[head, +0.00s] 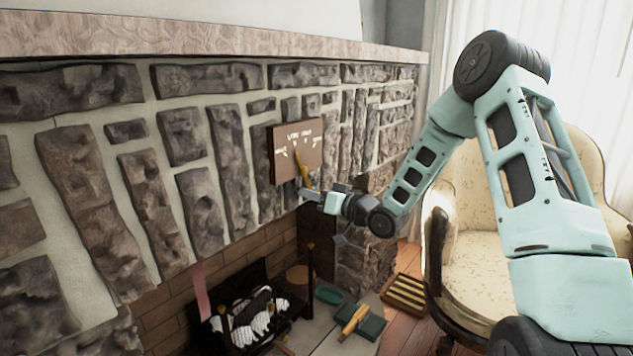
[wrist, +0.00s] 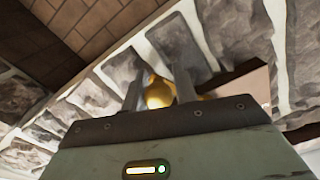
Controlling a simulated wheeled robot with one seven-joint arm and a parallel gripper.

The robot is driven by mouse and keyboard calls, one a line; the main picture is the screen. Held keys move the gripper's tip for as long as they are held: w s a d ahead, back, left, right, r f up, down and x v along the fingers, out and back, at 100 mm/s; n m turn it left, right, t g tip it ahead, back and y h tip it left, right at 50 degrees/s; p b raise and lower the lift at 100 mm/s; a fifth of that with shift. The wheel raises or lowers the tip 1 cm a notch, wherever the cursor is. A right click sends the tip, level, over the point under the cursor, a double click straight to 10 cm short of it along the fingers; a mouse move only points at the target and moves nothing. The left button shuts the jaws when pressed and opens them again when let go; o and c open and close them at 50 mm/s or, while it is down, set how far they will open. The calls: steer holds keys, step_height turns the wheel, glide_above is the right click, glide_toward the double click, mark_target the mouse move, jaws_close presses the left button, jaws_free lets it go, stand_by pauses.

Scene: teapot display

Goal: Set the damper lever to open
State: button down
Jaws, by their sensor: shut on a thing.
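A brown plate (head: 284,163) with pale lettering too small to read is mounted on the stone chimney front. The brass damper lever (head: 300,160) stands in front of the plate, its upper end leaning left over the plate's middle. My gripper (head: 307,192) is at the lever's lower end, just below the plate. In the wrist view my gripper (wrist: 160,82) has its two dark fingers on either side of the rounded brass end of the lever (wrist: 159,94), shut on it. The fingers partly hide the brass, and the plate shows at the right there.
A mantel shelf (head: 190,38) runs above the plate. Below, a black grate (head: 270,275) with logs stands in the brick firebox. A pink strip (head: 201,292) hangs at the opening. A patterned armchair (head: 475,200) stands at the right, behind my arm.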

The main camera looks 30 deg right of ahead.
steer(key=a+m+p, duration=0.1)
steer(key=m, duration=0.1)
steer(key=a+m+p, duration=0.1)
steer(key=m+p, duration=0.1)
steer(key=s+a+m+p, duration=0.1)
steer(key=p, duration=0.1)
steer(key=shift+s+f+m, duration=0.1)
steer(key=shift+m, duration=0.3)
steer(key=m+p, duration=0.1)
steer(key=a+m+p, duration=0.1)
steer(key=m, duration=0.1)
steer(key=s+a+m+p, duration=0.1)
steer(key=shift+a+r+p, duration=0.2)
steer(key=shift+r+p, duration=0.1)
steer(key=shift+p, duration=0.05)
steer(key=shift+s+a+r+m+p, duration=0.1)
steer(key=shift+a+r+m+p, duration=0.15)
steer(key=shift+m+p, duration=0.35)
steer(key=shift+s+a+r+m+p, duration=0.1)
steer(key=shift+a+m+p, duration=0.25)
steer(key=shift+m, duration=0.45)
steer(key=shift+s+a+r+m+p, duration=0.1)
steer(key=shift+a+r+m+p, duration=0.2)
steer(key=shift+m, duration=0.4)
steer(key=shift+f, duration=0.15)
steer(key=c, duration=1.2)
jaws_free()
steer(key=shift+a, duration=0.1)
